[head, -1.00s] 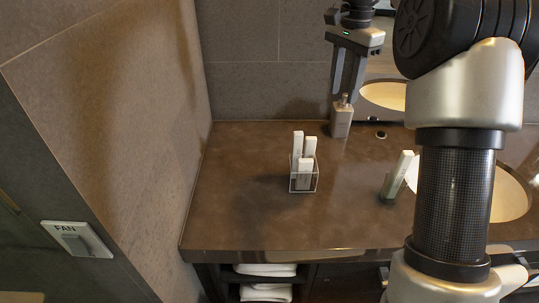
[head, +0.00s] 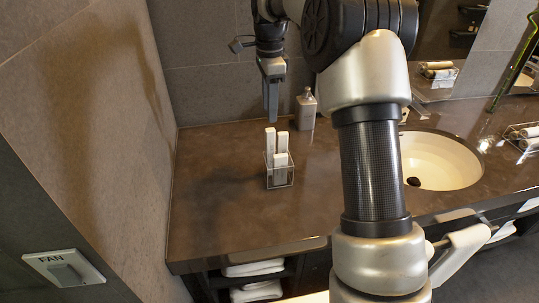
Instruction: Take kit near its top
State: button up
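Several slim white kit boxes (head: 282,142) stand upright in a small clear holder (head: 280,184) on the brown counter. Two stick up above the rim, and a lower one (head: 280,161) is at the front. Which of them is the named kit I cannot tell. My gripper (head: 271,119) points straight down, just above or behind the tall boxes, and nothing shows in it. Its fingers are seen nearly edge-on and overlap. They stood apart a second ago, with no sign of closing since. Contact with the boxes is not visible.
A grey-brown bottle (head: 306,109) stands behind and right of the holder. A round sink (head: 440,160) lies to the right, partly behind my arm. A wall (head: 95,120) bounds the counter at left. The counter in front of the holder is clear.

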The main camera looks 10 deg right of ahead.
aim_at(270, 129)
notch_tip(270, 129, down, 9)
jog(key=shift+w+r, duration=0.1)
jog(key=shift+w, duration=0.05)
grip_shut()
dwell(0.5)
